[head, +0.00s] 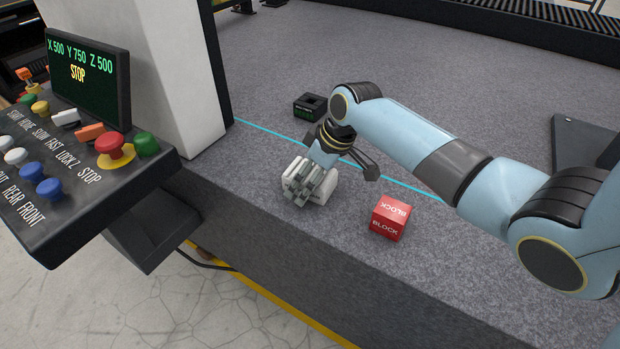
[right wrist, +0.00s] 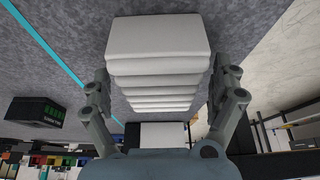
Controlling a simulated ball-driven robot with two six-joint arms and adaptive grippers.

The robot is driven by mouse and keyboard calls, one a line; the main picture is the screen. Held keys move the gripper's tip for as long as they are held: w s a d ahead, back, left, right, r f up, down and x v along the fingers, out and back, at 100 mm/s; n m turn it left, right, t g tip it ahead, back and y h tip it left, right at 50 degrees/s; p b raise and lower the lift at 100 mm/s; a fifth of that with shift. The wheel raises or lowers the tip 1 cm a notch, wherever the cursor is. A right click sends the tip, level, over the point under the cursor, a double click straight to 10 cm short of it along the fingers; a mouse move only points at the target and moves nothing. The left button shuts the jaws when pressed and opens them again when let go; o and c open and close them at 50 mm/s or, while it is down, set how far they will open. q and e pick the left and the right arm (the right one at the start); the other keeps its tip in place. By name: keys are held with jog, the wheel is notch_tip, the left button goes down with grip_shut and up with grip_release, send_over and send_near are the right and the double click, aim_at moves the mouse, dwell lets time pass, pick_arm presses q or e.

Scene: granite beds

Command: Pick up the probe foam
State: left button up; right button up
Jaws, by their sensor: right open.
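The white object that looks like the probe foam (head: 325,188) lies on the grey granite bed near its front edge, partly hidden behind my right gripper (head: 303,193). In the right wrist view the foam (right wrist: 158,40) is a pale block with several ridges. There my right gripper (right wrist: 160,103) has its open fingers on the left and right of the foam. The finger on the right looks close to the foam; whether it touches I cannot tell. My left gripper is not in view.
A red cube marked BLOCK (head: 390,218) sits right of the foam. A small dark box (head: 309,107) stands behind it, beyond the cyan line (head: 262,136). A control panel (head: 85,170) and white column (head: 165,70) stand at left. The bed beyond the line is mostly clear.

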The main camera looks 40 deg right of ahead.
jog(key=shift+f, duration=0.15)
jog(key=c, duration=1)
